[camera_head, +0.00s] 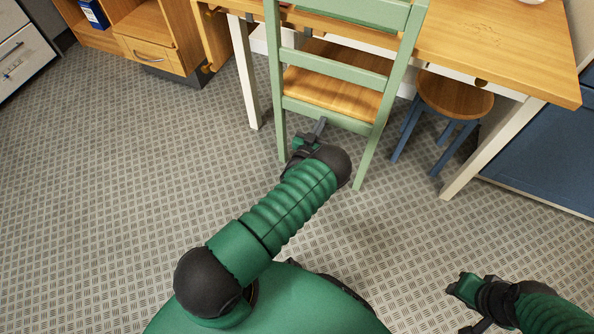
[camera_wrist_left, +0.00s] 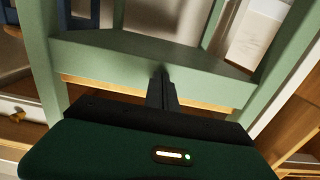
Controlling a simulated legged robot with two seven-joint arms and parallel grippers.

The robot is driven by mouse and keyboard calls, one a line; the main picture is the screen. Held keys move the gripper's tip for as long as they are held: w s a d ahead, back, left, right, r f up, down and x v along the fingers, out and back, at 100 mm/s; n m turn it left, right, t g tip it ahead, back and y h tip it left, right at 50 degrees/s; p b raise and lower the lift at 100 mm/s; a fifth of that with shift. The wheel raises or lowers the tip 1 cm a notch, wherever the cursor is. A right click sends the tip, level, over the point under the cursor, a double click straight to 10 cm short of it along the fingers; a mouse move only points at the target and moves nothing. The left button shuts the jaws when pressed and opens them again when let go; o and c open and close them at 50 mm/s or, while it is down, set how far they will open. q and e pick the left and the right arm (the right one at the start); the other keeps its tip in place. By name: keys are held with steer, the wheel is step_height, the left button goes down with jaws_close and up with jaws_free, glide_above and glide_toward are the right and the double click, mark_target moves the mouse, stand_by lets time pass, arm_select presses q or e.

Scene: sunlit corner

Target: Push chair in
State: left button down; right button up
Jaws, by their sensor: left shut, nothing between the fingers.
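The green chair (camera_head: 335,68) with a wooden seat stands upright with its back toward me, its seat partly under the wooden table (camera_head: 480,38). My left gripper (camera_head: 321,122) is shut and empty, close to the low rear rail of the chair, between its back legs. In the left wrist view, the shut fingers (camera_wrist_left: 162,82) overlap a green crosspiece of the chair (camera_wrist_left: 110,53); I cannot tell whether they touch it. My right gripper (camera_head: 468,308) is at the lower right, away from the chair; its finger opening is unclear.
A round stool (camera_head: 455,96) with blue legs stands under the table, right of the chair. A white table leg (camera_head: 490,150) is near the stool. A blue cabinet (camera_head: 550,155) is at the right, a wooden cabinet (camera_head: 150,55) at the left. The left floor is clear.

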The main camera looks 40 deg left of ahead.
arm_select(q)
steer(key=p+v, duration=0.6)
steer(key=v, duration=0.4)
steer(key=w+r+n+g, duration=0.2)
steer(key=w+r+g, duration=0.2)
steer(key=r+g, duration=0.1)
steer(key=s+d+r+g+h, duration=0.1)
steer(key=s+d+r+g, duration=0.15)
steer(key=d+r, duration=0.3)
steer(key=s+d+r+m+g+h, duration=0.25)
steer(key=s+d+r, duration=0.25)
steer(key=s, duration=0.5)
steer(key=s+d+r+m+g+h, duration=0.15)
steer(key=s+d+r+g, duration=0.35)
steer(key=s, duration=0.5)
steer(key=w+p+v, duration=0.2)
steer(key=p+v, duration=1.3)
steer(key=w+d+r+p+v, duration=0.1)
steer(key=w+p+v, duration=0.1)
steer(key=p+v, duration=1.3)
steer(key=shift+w+d+r+m+y, duration=0.2)
steer(key=shift+d+r+m+y, duration=0.1)
steer(key=shift+r+m, duration=0.15)
steer(key=shift+r, duration=0.1)
